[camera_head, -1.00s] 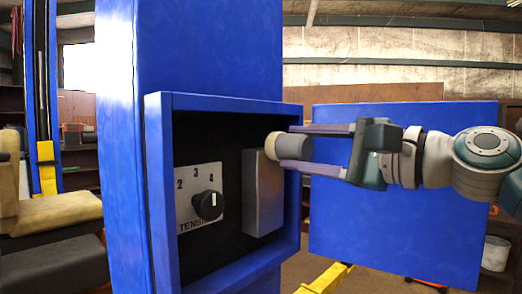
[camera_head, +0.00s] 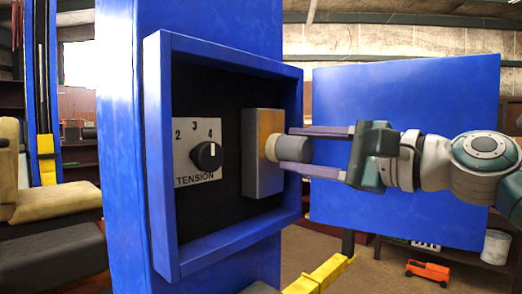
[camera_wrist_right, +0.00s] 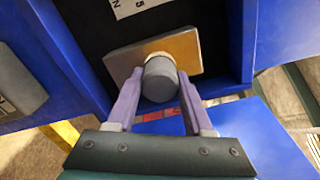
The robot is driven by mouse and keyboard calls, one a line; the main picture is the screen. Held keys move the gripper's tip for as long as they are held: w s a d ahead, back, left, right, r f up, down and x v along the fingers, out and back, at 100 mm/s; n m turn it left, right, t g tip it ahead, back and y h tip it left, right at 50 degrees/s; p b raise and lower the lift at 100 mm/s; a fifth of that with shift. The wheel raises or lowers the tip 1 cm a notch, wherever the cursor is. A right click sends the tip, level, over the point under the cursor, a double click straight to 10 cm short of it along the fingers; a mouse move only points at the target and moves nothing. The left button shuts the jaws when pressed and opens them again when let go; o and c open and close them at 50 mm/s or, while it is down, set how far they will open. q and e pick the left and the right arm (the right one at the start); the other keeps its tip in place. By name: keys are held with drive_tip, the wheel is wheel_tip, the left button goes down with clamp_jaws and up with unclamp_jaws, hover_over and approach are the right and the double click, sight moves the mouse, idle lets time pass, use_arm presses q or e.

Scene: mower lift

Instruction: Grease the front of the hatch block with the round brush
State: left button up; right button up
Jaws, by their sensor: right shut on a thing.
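The hatch block (camera_head: 262,170) is a grey metal box on the black back wall of the blue hatch frame (camera_head: 160,150). Part of its front face is now yellowish-brown. My right gripper (camera_head: 297,150) is shut on the round brush (camera_head: 293,148), a short grey cylinder with a pale bristle end. The bristle end is at the block's front face and appears to touch it. In the right wrist view, the brush (camera_wrist_right: 160,80) sits between the fingers, and its tip is against the brownish face of the block (camera_wrist_right: 195,50). My left gripper is not in view.
A tension dial (camera_head: 207,156) on a white plate is left of the block inside the hatch. The open blue door (camera_head: 420,140) stands behind my right arm. The raised frame rim surrounds the recess. An orange toy-like vehicle (camera_head: 428,271) lies at the lower right.

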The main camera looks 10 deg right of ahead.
drive_tip(key=shift+s+a+f+b, duration=0.1)
drive_tip(key=shift+f+b, duration=1.45)
drive_tip(key=shift+f, duration=0.8)
wheel_tip(320, 180, down, 3)
drive_tip(key=b, duration=0.2)
drive_tip(key=shift+s+a+b, duration=0.1)
drive_tip(key=shift+b, duration=0.2)
wheel_tip(320, 180, up, 5)
drive_tip(key=p, duration=0.4)
drive_tip(key=shift+f, duration=0.15)
wheel_tip(320, 180, up, 10)
drive_tip(key=p, duration=0.9)
drive_tip(key=shift+f, duration=0.2)
wheel_tip(320, 180, down, 4)
drive_tip(key=b, duration=0.3)
drive_tip(key=shift+f+b, duration=2.05)
drive_tip(key=shift+f, duration=0.1)
wheel_tip(320, 180, down, 6)
drive_tip(key=b, duration=0.5)
drive_tip(key=shift+b, duration=0.4)
